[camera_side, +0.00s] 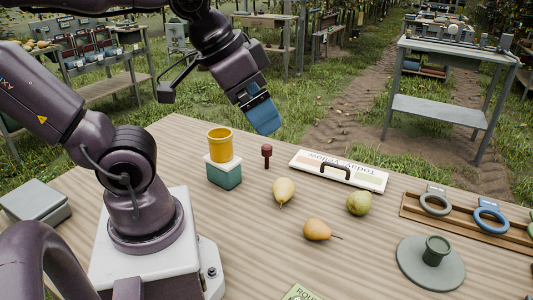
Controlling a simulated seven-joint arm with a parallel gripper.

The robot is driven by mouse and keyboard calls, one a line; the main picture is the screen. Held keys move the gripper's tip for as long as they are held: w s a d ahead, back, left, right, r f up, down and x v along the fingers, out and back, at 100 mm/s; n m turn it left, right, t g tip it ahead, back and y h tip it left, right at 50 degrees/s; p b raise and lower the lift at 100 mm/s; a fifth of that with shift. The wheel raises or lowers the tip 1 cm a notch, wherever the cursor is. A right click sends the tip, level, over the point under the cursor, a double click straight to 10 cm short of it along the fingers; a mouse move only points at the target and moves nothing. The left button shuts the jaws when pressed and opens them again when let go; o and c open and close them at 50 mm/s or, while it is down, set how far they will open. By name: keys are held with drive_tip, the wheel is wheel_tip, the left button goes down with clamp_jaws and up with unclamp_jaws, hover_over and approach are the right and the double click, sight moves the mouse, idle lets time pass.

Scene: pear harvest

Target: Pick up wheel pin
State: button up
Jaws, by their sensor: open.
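A small dark red peg with a wider head (267,150), which looks like the wheel pin, stands upright on the wooden table, right of the yellow cup. My gripper (265,124) hangs in the air above and behind it, with blue fingers pointing down. The gripper is apart from the peg and nothing shows held in it. Its fingers overlap in this view, so the gap between them is hidden.
A yellow cup (220,143) stands on a white-topped teal box (224,177). A handled sign board (340,172) lies right of the peg. Pears (284,190) lie in front. A green round plate with a cup-like hub (431,270) and a wooden ring rack (470,222) are right.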

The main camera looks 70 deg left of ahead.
drive_tip(key=shift+c, duration=0.5)
drive_tip(key=c, duration=0.5)
